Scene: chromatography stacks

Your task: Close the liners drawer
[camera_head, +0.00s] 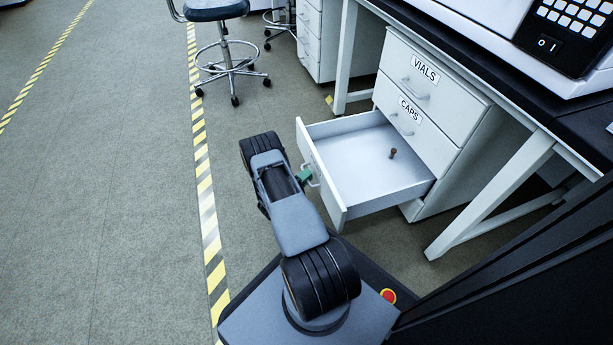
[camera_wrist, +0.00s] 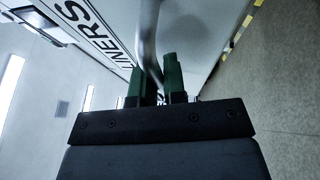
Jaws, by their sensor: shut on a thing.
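The liners drawer (camera_head: 375,178) is the bottom drawer of a white cabinet and stands pulled well out. A small brown object (camera_head: 392,153) lies inside it. My gripper (camera_head: 305,175) is at the drawer's front, at its handle (camera_head: 313,170). In the wrist view, the green fingers (camera_wrist: 158,78) are shut on the grey bar of the handle (camera_wrist: 149,45), one on each side of it. Part of the "LINERS" label (camera_wrist: 95,30) shows on the drawer front (camera_wrist: 190,35) there.
Above are the shut caps drawer (camera_head: 415,128) and vials drawer (camera_head: 420,80). A white table leg (camera_head: 490,200) stands right of the cabinet. A stool (camera_head: 225,55) is at the back left. Floor left of the drawer is clear, with a yellow-black striped line (camera_head: 207,200).

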